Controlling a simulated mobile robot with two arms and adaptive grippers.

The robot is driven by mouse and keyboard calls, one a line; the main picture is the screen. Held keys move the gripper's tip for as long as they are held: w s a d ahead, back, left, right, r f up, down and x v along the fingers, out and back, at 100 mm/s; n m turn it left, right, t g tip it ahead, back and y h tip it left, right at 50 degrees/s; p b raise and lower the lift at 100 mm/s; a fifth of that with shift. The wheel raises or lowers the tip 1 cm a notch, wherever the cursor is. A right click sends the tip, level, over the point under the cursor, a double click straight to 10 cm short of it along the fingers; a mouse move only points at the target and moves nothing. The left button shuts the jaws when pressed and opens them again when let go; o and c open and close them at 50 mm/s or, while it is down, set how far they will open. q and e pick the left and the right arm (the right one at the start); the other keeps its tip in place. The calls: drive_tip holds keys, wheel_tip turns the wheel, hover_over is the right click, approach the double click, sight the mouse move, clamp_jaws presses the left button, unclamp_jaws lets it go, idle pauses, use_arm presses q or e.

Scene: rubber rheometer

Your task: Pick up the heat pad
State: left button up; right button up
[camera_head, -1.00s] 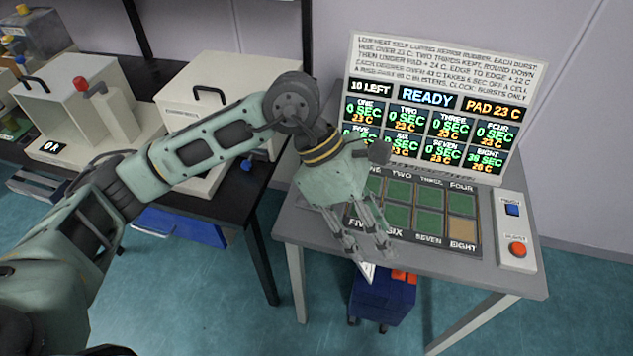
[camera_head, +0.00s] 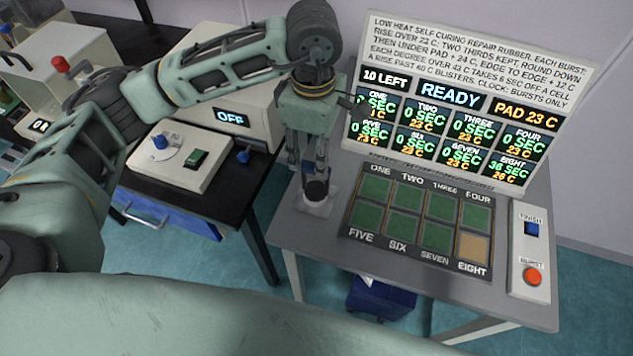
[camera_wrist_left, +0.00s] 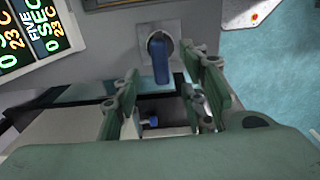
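The heat pad (camera_head: 314,208) appears to be the small pale square plate with an upright dark handle (camera_head: 316,189) at the left end of the grey table (camera_head: 420,276), left of the cell grid. In the left wrist view the pad (camera_wrist_left: 172,30) is at the top centre, its dark blue handle (camera_wrist_left: 160,62) showing between the finger tips. My left gripper (camera_head: 309,170) points down just above the handle. It also shows in the left wrist view (camera_wrist_left: 160,80), fingers apart on either side. I cannot tell whether they touch the handle. My right gripper is not in view.
The green cell grid (camera_head: 423,217) lies right of the pad, with a display board (camera_head: 455,110) behind it. A box with a blue button and red button (camera_head: 532,275) is at the right. A black bench (camera_head: 232,195) with devices stands left. A blue bin (camera_head: 380,299) is below.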

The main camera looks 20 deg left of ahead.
sight(315, 166)
use_arm(q)
wheel_tip(315, 166, down, 4)
drive_tip(key=shift+s+d+r+p, duration=0.1)
drive_tip(key=shift+r+p, duration=0.05)
drive_tip(key=shift+p, duration=0.6)
drive_tip(key=shift+f, duration=0.6)
clamp_jaws()
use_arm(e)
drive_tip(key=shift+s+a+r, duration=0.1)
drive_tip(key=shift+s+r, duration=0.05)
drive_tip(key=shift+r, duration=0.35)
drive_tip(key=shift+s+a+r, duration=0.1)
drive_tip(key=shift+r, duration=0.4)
use_arm(q)
drive_tip(key=shift+r, duration=0.15)
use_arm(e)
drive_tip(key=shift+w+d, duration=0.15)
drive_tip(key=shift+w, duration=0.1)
